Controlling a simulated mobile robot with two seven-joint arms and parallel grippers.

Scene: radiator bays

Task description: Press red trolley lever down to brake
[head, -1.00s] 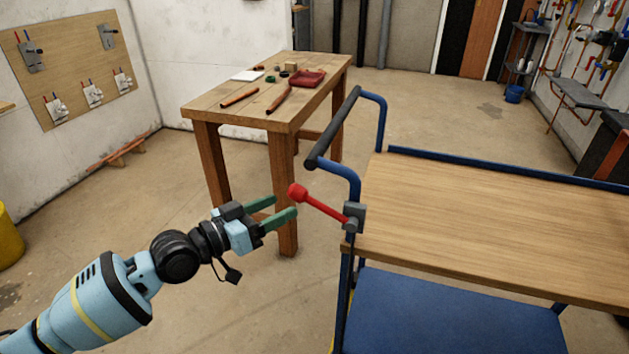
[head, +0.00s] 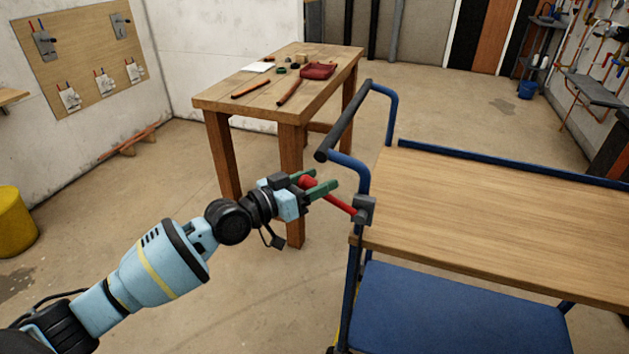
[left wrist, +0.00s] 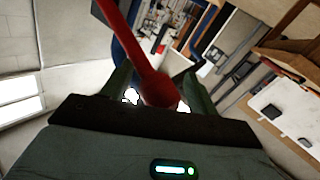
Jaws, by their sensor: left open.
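The red trolley lever (head: 338,203) sticks out to the left from a grey pivot block (head: 364,209) on the trolley's near left corner post, its knob end slightly higher than the pivot. My left gripper (head: 322,186) is open, with its green fingers on either side of the lever's knob end. In the left wrist view the red lever (left wrist: 150,75) runs down between the two fingers to the knob close to the palm. I cannot tell whether the fingers touch it. My right gripper is not in view.
The trolley has a wooden top (head: 480,215), a blue lower shelf (head: 450,310) and a dark push handle (head: 345,120) just above the lever. A wooden table (head: 225,98) with tools stands behind the gripper. A yellow bin (head: 14,225) stands far left. Floor between is clear.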

